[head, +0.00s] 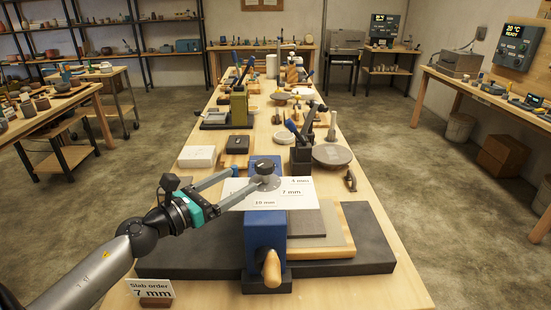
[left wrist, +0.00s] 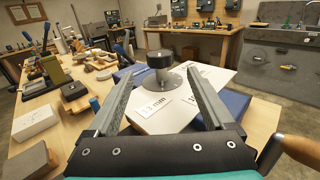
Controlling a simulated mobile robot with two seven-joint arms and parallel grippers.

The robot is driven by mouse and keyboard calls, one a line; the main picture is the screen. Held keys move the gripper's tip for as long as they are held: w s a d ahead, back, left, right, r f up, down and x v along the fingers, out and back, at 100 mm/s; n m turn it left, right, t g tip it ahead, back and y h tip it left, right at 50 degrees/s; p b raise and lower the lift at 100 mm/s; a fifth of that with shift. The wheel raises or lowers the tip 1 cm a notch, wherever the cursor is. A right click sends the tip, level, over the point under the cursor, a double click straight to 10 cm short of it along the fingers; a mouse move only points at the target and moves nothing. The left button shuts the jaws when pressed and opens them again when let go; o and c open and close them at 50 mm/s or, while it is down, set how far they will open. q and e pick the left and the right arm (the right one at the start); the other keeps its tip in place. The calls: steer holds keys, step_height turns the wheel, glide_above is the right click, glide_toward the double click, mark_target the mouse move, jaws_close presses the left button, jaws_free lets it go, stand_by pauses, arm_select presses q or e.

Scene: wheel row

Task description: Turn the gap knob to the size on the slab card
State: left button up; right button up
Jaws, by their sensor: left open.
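The gap knob (head: 264,167) is a dark round cap on a grey disc, above a white plate (head: 236,194) on the blue roller stand (head: 265,238). The plate carries labels for 4 mm, 7 mm (head: 291,191) and 10 mm (head: 264,202). Which label the knob points to is not clear. The slab card (head: 152,288) reads "Slab order 7 mm" at the table's front left. My left gripper (head: 247,177) is open, its fingers reaching toward the knob from the left. In the left wrist view the knob (left wrist: 160,60) shows between and just beyond the fingertips. My right gripper is not in view.
A wooden handle (head: 272,268) sticks out at the stand's front. Stacked slabs (head: 345,225) lie to its right on a dark base (head: 195,250). A white block (head: 197,156), a round grey plate (head: 332,155) and clamps crowd the table behind.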

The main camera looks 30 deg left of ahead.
mark_target(268, 161)
arm_select(q)
steer(key=p+x, duration=0.1)
steer(key=x, duration=0.9)
steer(key=shift+w, duration=0.4)
steer(key=shift+x, duration=1)
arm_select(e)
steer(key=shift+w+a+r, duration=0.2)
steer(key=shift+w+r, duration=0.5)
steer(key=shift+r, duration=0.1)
